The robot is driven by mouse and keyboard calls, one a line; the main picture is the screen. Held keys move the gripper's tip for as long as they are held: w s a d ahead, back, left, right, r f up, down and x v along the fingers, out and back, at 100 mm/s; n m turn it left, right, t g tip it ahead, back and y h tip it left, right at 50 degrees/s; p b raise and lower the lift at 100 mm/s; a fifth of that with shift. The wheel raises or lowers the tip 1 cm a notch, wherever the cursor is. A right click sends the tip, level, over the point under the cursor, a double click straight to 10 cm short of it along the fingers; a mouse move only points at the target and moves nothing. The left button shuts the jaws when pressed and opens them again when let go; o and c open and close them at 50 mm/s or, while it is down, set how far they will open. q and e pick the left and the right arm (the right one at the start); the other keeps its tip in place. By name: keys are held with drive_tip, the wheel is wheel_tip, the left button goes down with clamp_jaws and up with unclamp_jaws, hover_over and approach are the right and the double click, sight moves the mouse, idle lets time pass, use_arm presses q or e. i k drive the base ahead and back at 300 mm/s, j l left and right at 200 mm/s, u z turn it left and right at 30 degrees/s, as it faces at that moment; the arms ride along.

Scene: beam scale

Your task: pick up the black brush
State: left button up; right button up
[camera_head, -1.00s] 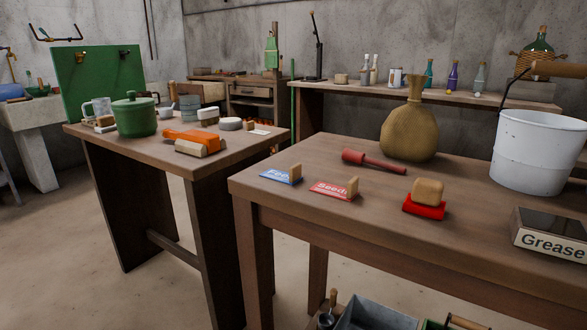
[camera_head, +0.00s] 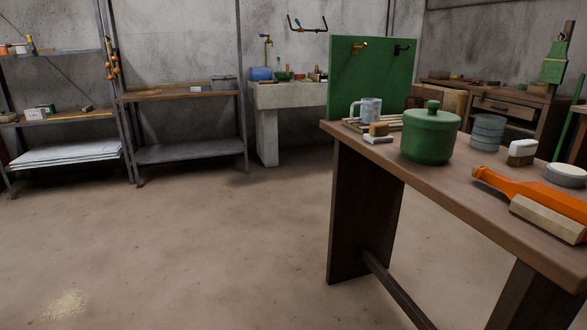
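I cannot make out a black brush in the view. On the wooden table (camera_head: 474,205) at the right lies an orange object (camera_head: 520,194) with a pale wooden block (camera_head: 549,217) against its front. Behind it stands a small brush-like block (camera_head: 521,153) with a white top and brown lower part. A white block (camera_head: 377,138) lies near the table's left end, beside a small tan block (camera_head: 379,129). Neither of my grippers is in view.
A green lidded pot (camera_head: 430,138), a glass mug (camera_head: 367,110) and grey stacked tins (camera_head: 487,132) stand on the table. A green board (camera_head: 370,75) rises behind it. A sink (camera_head: 290,95) and shelves (camera_head: 180,95) line the back wall. The floor at left is open.

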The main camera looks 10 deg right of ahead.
sight(490, 84)
drive_tip(key=i+u, duration=0.35)
drive_tip(key=i, duration=1.8)
drive_tip(key=i+j+z, duration=0.1)
drive_tip(key=i, duration=1.05)
drive_tip(key=i+z, duration=0.25)
drive_tip(key=i, duration=0.2)
drive_tip(key=i+z, duration=0.25)
drive_tip(key=i, duration=0.25)
drive_tip(key=i+j+z, duration=0.2)
drive_tip(key=i, duration=0.25)
drive_tip(key=i+l+z, duration=0.1)
drive_tip(key=i+z, duration=0.15)
drive_tip(key=z, duration=0.15)
drive_tip(key=i+z, duration=0.5)
drive_tip(key=z, duration=0.25)
drive_tip(key=i+z, duration=0.35)
drive_tip(key=i+l+z, duration=0.1)
drive_tip(key=i+z, duration=0.15)
drive_tip(key=i, duration=0.5)
drive_tip(key=i+l+u, duration=0.35)
drive_tip(key=i+l, duration=0.35)
drive_tip(key=i+l+z, duration=0.1)
drive_tip(key=l, duration=0.3)
drive_tip(key=i+l+z, duration=0.1)
drive_tip(key=i+l, duration=0.15)
drive_tip(key=i+l+z, duration=0.1)
drive_tip(key=l, duration=0.35)
drive_tip(key=i, duration=0.1)
